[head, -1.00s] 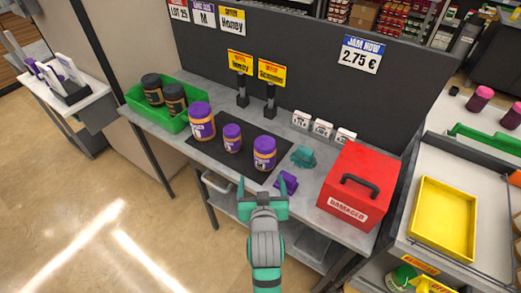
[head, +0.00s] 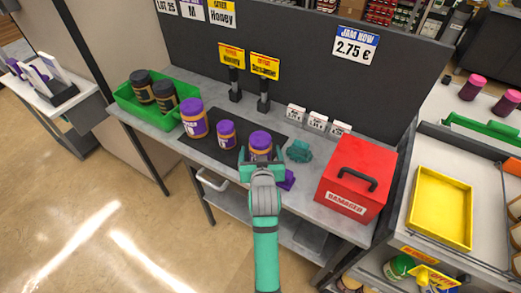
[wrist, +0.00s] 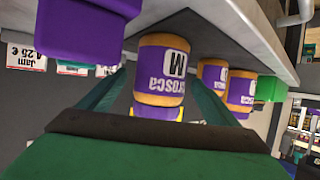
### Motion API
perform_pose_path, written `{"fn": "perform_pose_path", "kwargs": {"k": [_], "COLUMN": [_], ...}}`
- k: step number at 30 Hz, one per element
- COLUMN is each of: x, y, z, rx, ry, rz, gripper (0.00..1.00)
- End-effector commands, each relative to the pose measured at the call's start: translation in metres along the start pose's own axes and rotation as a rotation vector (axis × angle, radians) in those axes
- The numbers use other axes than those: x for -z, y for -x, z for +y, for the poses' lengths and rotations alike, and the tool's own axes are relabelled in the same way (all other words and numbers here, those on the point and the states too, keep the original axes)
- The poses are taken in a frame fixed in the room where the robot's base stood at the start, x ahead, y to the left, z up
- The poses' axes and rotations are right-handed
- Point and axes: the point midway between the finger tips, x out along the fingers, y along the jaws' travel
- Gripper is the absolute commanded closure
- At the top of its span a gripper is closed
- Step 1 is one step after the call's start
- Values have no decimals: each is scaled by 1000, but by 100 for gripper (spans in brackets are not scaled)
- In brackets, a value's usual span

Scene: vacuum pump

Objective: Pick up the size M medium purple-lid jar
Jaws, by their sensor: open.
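The medium jar (head: 261,140), with a purple lid and amber body, stands rightmost of three purple-lid jars on the dark mat. Its label shows an M in the wrist view (wrist: 160,65), where it appears upside down. My gripper (head: 262,158) is open at the jar's near side, partly hiding its lower body in the head view. In the wrist view the open fingers (wrist: 160,85) lie to either side of the jar; contact cannot be told. A smaller jar (head: 226,134) and a larger jar (head: 193,118) stand to its left.
A purple object (head: 287,181) lies close to the right of my gripper, with a teal item (head: 299,151) behind it. A red box (head: 352,180) stands further right. A green crate (head: 130,102) with dark jars is at left. Sign stands (head: 264,102) rise behind the jars.

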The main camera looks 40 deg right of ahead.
Motion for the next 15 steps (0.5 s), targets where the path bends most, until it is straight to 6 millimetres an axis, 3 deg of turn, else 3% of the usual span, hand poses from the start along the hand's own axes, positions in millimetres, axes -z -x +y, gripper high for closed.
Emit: {"fn": "perform_pose_path", "kwargs": {"k": [6, 14, 15], "x": [0, 0, 0], "y": [-23, -24, -24], "z": [1, 1, 1], "rx": [-1, 0, 0], "ry": [0, 0, 0], "rz": [0, 0, 0], "gripper": [16, 16, 26]}}
